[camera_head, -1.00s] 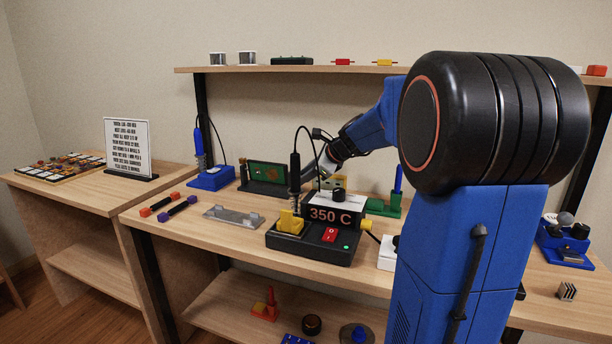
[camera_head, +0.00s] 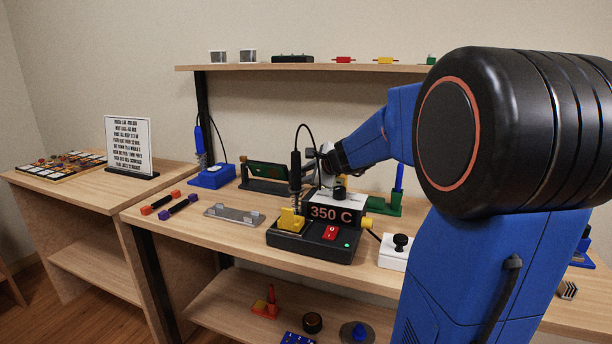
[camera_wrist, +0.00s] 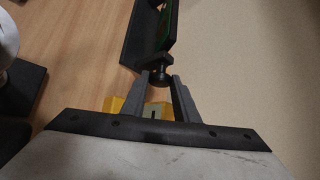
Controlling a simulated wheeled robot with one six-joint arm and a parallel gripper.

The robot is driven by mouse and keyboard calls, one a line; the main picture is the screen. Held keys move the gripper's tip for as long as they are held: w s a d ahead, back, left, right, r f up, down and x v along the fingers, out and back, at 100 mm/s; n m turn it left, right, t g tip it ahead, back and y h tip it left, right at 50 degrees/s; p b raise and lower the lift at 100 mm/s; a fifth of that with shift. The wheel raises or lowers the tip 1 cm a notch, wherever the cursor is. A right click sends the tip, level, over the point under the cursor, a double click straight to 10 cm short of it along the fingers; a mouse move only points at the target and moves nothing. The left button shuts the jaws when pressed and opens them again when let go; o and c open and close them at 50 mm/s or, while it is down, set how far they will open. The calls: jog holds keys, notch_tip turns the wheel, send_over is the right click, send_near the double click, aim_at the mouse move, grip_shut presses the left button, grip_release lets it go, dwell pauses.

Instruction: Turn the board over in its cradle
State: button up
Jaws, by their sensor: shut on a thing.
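The green board (camera_head: 266,171) sits in its dark cradle (camera_head: 262,187) at the back of the bench. In the head view it is tilted, showing a narrow green face. In the wrist view the dark cradle (camera_wrist: 143,45) runs away at the top, with a sliver of green board (camera_wrist: 166,28). My gripper (camera_wrist: 160,82) is shut on this knob, one grey finger on either side. In the head view the soldering station partly hides my fingertips.
The soldering station (camera_head: 318,233) with its upright iron (camera_head: 295,172) stands in front of my gripper. A blue iron stand (camera_head: 211,177) is left of the cradle, a green stand (camera_head: 383,207) to the right. A shelf (camera_head: 300,68) runs above.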

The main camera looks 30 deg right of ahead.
jog(key=o, duration=1.1)
jog(key=shift+c, duration=0.2)
jog(key=v, duration=1.7)
jog(key=shift+s, duration=0.2)
